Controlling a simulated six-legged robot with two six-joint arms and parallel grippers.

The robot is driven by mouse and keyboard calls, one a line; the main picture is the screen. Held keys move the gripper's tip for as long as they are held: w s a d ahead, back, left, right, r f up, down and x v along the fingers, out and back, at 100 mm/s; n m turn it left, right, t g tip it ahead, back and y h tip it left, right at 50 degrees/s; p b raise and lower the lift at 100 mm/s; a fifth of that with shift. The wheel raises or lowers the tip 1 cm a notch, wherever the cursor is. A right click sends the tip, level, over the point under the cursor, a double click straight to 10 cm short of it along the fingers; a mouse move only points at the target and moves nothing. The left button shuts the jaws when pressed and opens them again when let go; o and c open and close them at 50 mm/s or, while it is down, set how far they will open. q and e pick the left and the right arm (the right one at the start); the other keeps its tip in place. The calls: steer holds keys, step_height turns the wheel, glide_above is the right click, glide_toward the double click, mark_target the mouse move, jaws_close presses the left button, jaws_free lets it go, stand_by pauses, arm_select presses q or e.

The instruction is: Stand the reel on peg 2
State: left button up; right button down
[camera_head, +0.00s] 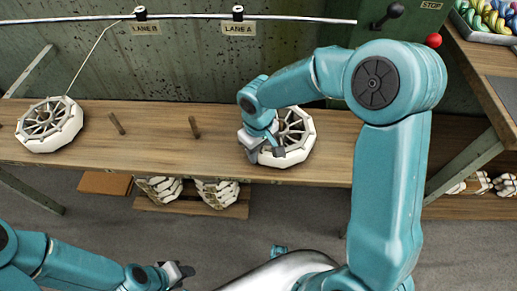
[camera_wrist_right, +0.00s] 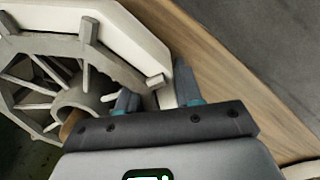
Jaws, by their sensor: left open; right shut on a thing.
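A white spoked reel (camera_head: 297,136) is at the right part of the wooden bench (camera_head: 225,160). My right gripper (camera_head: 264,146) is shut on its rim; the right wrist view shows the fingers (camera_wrist_right: 157,92) either side of a pale rim piece of the reel (camera_wrist_right: 120,40). A brown wooden piece (camera_wrist_right: 70,126) shows by the hub; I cannot tell if it is a peg inside it. Two bare, slightly tilted wooden pegs, a left one (camera_head: 116,123) and a right one (camera_head: 195,127), stand on the bench. No peg number is readable. My left gripper (camera_head: 181,272) is open and empty, below the bench front.
A second reel (camera_head: 50,125) sits at the bench's left, with a thread rising to the rail by the LANE B sign (camera_head: 145,28). The LANE A sign (camera_head: 238,28) hangs further right. More reels (camera_head: 218,192) lie on a low pallet. The bench between the pegs is clear.

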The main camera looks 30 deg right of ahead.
steer(key=c, duration=0.7)
jaws_free()
steer(key=shift+o, duration=0.2)
steer(key=shift+r, duration=0.1)
step_height(320, 180, up, 16)
steer(key=p, duration=0.4)
steer(key=shift+r, duration=0.15)
steer(key=shift+s, duration=0.1)
